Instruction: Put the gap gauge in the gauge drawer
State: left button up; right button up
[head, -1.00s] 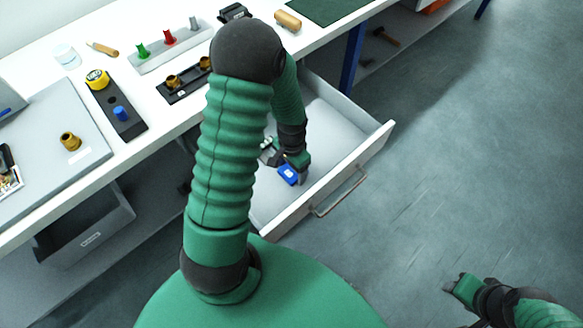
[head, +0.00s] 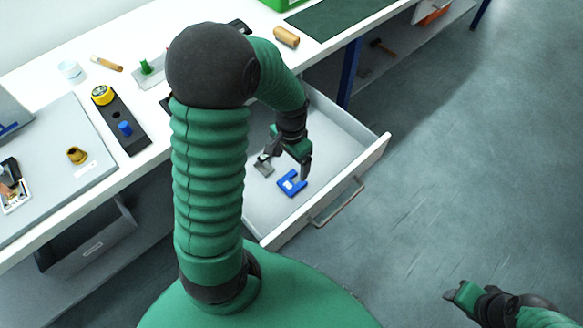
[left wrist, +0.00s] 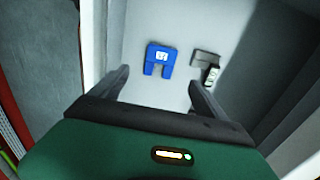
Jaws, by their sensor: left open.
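The gap gauge (head: 291,184) is a blue, fork-shaped piece with a white label. It lies flat on the floor of the open gauge drawer (head: 258,214), near the drawer's front. It also shows in the left wrist view (left wrist: 160,60), beyond my fingers. My left gripper (head: 285,166) is open and empty above the drawer, just behind the gauge and apart from it. In the left wrist view its two fingers (left wrist: 158,88) are spread wide with nothing between them. My right gripper (head: 456,292) is at the lower right over the floor, away from the drawer; its jaws are too small to read.
A small grey metal piece (left wrist: 207,62) lies in the drawer beside the gauge. The workbench (head: 50,85) carries a black holder (head: 118,125) with a yellow and a blue piece, a brass fitting (head: 77,155) and a wooden handle (head: 286,37). A grey bin (head: 85,240) stands below.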

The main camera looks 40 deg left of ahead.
pick_arm(q)
jog(key=s+d+r+t, duration=0.1)
jog(key=d+r, duration=0.1)
jog(key=d, duration=0.4)
jog(key=s+d+r+n+t, duration=0.1)
jog(key=s+d+r, duration=0.1)
jog(key=d, duration=0.4)
jog(key=shift+d+t, duration=0.3)
jog(key=shift+d, duration=0.1)
jog(key=shift+s+r, duration=0.1)
jog(key=shift+d, duration=0.3)
jog(key=shift+c, duration=0.3)
